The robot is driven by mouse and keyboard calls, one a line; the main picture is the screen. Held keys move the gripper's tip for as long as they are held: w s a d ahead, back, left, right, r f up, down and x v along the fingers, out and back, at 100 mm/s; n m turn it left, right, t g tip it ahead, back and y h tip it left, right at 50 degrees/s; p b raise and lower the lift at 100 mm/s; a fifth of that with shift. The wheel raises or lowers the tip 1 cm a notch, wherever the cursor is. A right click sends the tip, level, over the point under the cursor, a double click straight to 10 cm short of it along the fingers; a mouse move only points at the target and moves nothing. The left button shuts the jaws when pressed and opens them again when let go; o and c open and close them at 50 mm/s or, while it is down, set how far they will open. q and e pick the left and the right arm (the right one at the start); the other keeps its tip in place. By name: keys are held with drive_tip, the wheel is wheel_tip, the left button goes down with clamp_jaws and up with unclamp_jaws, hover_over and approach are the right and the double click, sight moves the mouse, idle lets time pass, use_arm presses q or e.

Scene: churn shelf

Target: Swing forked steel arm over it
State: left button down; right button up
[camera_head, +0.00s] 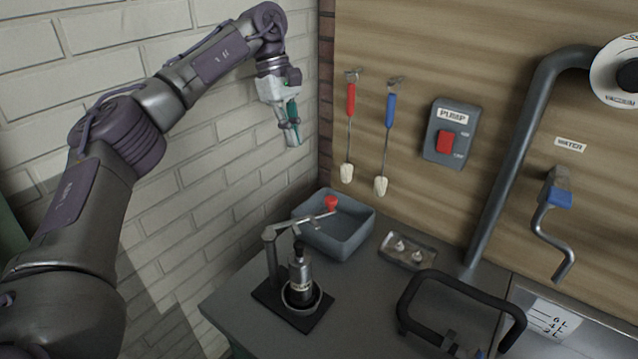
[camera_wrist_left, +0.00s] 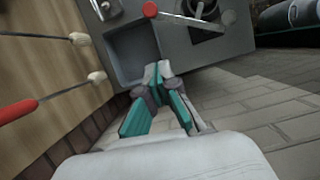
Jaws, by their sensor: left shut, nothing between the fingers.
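The forked steel arm (camera_head: 312,219) reaches from the top of a grey post (camera_head: 273,262) across to the right, with a red knob (camera_head: 331,202) at its far end. The cylinder stands upright in a round holder on a black base plate (camera_head: 318,318). In the left wrist view the steel arm (camera_wrist_left: 190,20) and red knob (camera_wrist_left: 150,9) show at the top. My left gripper (camera_head: 294,140) is shut and empty, above and behind the basin, apart from the arm. My right gripper is not in view.
A grey basin (camera_head: 368,222) sits at the back corner. A small metal tray (camera_head: 408,262) and a black looped handle (camera_head: 412,282) lie to the right. Red (camera_head: 350,100) and blue (camera_head: 389,112) brushes hang on the wall beside a pump switch (camera_head: 452,130). A brick wall bounds the left.

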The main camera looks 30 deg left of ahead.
sight(301, 218)
use_arm(q)
drive_tip(key=s+d+f+p, duration=0.1)
drive_tip(key=d+f+p, duration=0.2)
drive_tip(key=d+f, duration=0.3)
drive_tip(key=shift+a+x, duration=0.2)
drive_tip(key=shift+x, duration=1.4)
drive_tip(key=shift+s+f, duration=0.1)
drive_tip(key=shift+s+d+m, duration=0.1)
drive_tip(key=shift+d+m, duration=0.3)
drive_tip(key=shift+d, duration=0.05)
